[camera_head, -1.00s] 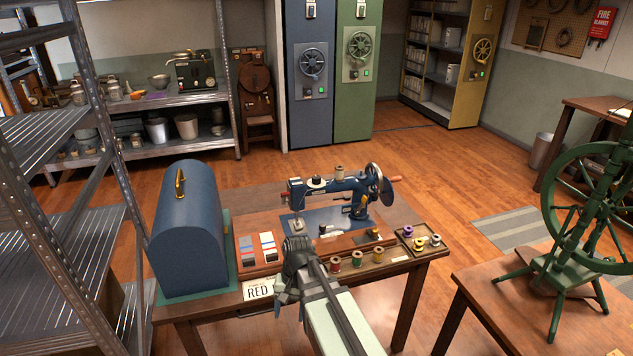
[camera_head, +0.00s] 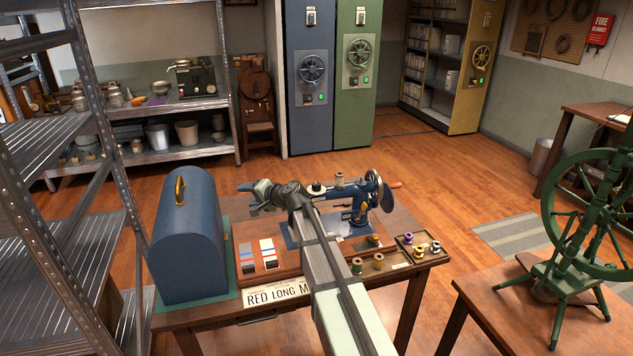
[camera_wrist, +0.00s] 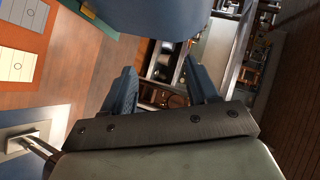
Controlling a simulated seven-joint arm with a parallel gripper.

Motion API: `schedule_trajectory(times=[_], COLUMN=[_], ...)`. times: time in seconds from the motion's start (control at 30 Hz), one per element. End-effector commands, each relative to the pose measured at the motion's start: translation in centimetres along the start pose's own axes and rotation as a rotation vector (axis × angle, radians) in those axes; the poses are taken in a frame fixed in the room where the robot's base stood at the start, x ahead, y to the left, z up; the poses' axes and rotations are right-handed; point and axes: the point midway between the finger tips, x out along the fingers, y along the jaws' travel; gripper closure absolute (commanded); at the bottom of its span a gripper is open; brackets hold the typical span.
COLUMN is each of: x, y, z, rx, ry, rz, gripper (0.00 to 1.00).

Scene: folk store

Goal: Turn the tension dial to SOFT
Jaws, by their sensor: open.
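The blue sewing machine (camera_head: 372,188) stands on the wooden table, with its handwheel at the right. My arm crosses in front of its left end, and I cannot make out the tension dial or its marks in either view. My gripper (camera_head: 246,188) is open and empty, to the left of the machine's head and above the table, pointing left towards the blue domed case. In the wrist view my gripper's two blue fingers (camera_wrist: 163,85) stand apart with nothing between them. A metal plate and rod (camera_wrist: 22,140) show at the lower left there.
The blue domed case (camera_head: 188,235) stands close to the left of my gripper. Colour cards (camera_head: 257,255), thread spools (camera_head: 378,261) and a label card (camera_head: 275,294) lie along the table's front. A green spinning wheel (camera_head: 565,270) stands on the right table. A metal shelf (camera_head: 75,45) rises at left.

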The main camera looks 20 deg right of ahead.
Motion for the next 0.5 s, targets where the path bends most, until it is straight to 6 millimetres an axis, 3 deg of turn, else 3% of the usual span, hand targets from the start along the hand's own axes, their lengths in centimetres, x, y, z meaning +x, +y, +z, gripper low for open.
schedule_trajectory(times=[0.03, 0.1, 0.5], x=[0.9, 1.4, 3.9], y=[-0.6, -1.1, -3.7], z=[-1.8, -3.5, -12.0], rx=[-0.001, -0.004, -0.041], ry=[0.015, 0.032, 0.051], rz=[-0.008, -0.015, 0.019], gripper=[0.41, 0.41, 0.41])
